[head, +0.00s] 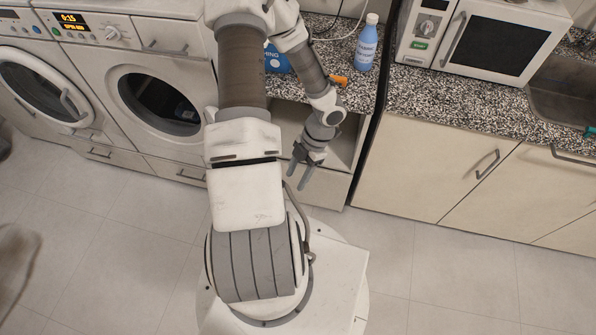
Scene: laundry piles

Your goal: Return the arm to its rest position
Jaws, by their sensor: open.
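My gripper (299,176) is in the middle of the head view, at the end of my bent arm. Its two grey fingers point down and are apart, with nothing between them. It hangs in front of the open cabinet space (346,141) below the speckled counter (349,98). My arm folds up over the counter and comes back down to the gripper. My arm hides part of the counter.
Two washing machines (180,52) stand at the left. A blue bottle (366,46), a blue package (275,60) and an orange item (338,79) are on the counter. A microwave (428,27) and a sink (562,92) are at the right. The tiled floor (470,285) at lower right is clear.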

